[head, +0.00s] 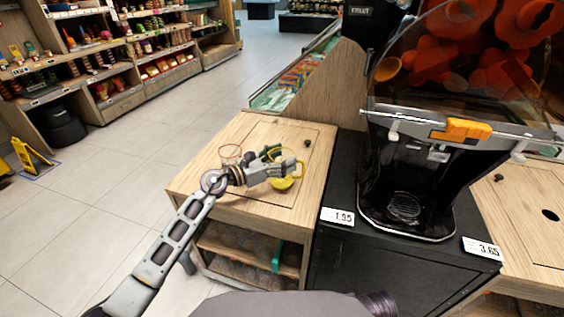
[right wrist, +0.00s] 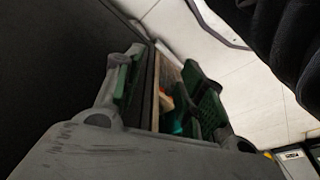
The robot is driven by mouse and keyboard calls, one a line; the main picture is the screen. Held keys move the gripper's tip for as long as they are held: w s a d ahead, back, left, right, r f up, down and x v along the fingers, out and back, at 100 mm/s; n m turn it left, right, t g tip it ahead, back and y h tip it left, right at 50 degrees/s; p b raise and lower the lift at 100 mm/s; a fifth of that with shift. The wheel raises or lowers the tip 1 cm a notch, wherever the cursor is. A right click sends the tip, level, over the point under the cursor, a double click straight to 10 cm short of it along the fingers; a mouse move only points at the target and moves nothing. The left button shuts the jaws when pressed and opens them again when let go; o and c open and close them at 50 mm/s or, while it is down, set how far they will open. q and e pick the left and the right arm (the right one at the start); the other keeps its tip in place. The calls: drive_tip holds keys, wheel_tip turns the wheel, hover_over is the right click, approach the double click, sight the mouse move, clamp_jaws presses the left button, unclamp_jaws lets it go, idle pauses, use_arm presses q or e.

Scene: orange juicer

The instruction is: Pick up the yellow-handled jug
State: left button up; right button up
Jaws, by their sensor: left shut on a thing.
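The yellow-handled jug (head: 285,183) is in the head view at the wooden counter, mostly behind my left gripper. Its yellow part shows just below the fingers, and the rest is hard to make out. My left gripper (head: 284,163) reaches in over the counter and is shut on the jug. I cannot tell whether the jug touches the counter top. My right gripper (right wrist: 165,90) shows in the right wrist view, with its two green-padded fingers apart and nothing held between them.
A clear container with an orange-red rim (head: 230,152) stands left of the gripper on the wooden counter (head: 215,188). The black juicer (head: 408,180) stands to the right on a black cabinet (head: 345,255). Stocked shelves (head: 110,60) line the back left. The tiled floor (head: 120,180) at left is mostly clear.

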use_arm(q)
wheel_tip(320, 180, up, 6)
drive_tip(key=shift+r+p, duration=0.1)
drive_tip(key=shift+p, duration=0.85)
drive_tip(key=shift+r, duration=0.65)
use_arm(e)
drive_tip(key=shift+s+d+f+g, duration=0.1)
drive_tip(key=shift+d+f+g, duration=0.1)
drive_tip(key=shift+f, duration=0.7)
drive_tip(key=shift+d+f+g, duration=0.1)
drive_tip(key=shift+d+f, duration=0.1)
drive_tip(key=shift+f, duration=0.7)
